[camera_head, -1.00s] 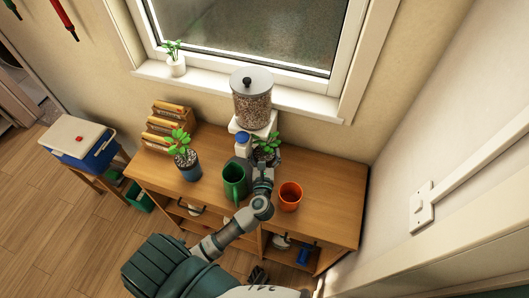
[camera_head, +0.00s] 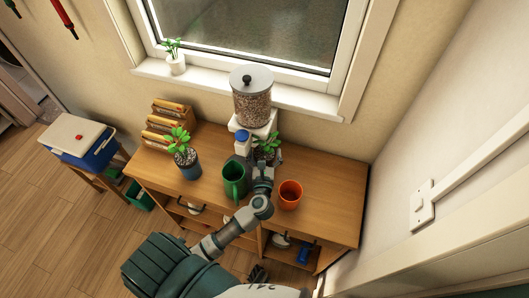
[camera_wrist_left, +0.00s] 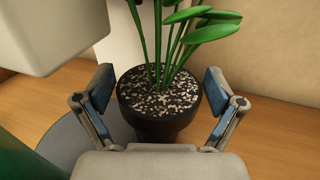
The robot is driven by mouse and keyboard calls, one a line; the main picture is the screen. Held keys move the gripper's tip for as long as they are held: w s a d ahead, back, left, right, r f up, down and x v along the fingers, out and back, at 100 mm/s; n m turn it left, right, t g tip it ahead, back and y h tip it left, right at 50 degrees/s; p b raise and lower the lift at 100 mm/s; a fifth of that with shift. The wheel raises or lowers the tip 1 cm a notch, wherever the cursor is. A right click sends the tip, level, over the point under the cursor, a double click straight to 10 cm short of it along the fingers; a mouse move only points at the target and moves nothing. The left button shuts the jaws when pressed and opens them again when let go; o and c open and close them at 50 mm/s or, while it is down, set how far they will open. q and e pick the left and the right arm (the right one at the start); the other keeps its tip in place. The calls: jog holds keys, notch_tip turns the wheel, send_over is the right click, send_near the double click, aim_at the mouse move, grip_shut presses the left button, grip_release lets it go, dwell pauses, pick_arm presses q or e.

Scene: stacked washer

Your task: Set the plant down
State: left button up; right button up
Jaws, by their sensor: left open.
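A leafy green plant (camera_head: 267,143) in a dark pot is at the back of the wooden cabinet, just below and right of the seed dispenser. In the left wrist view the black pot (camera_wrist_left: 155,112) with speckled soil is upright between the fingers. My left gripper (camera_wrist_left: 158,79) is open, one finger on each side of the pot, with gaps visible. In the head view the gripper (camera_head: 265,160) hides most of the pot. The pot's underside is hidden by the gripper's palm. My right gripper is not in view.
A green watering can (camera_head: 234,180) stands just left of the gripper, an orange pot (camera_head: 290,194) to its right. The seed dispenser (camera_head: 252,97) rises behind. Another potted plant (camera_head: 187,165) stands further left. The cabinet top (camera_head: 338,200) is clear at right.

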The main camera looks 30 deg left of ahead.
pick_arm(q)
jog(key=shift+r, duration=0.55)
jog(key=v, duration=0.7)
jog(key=shift+s+d, duration=0.15)
jog(key=shift+s, duration=0.1)
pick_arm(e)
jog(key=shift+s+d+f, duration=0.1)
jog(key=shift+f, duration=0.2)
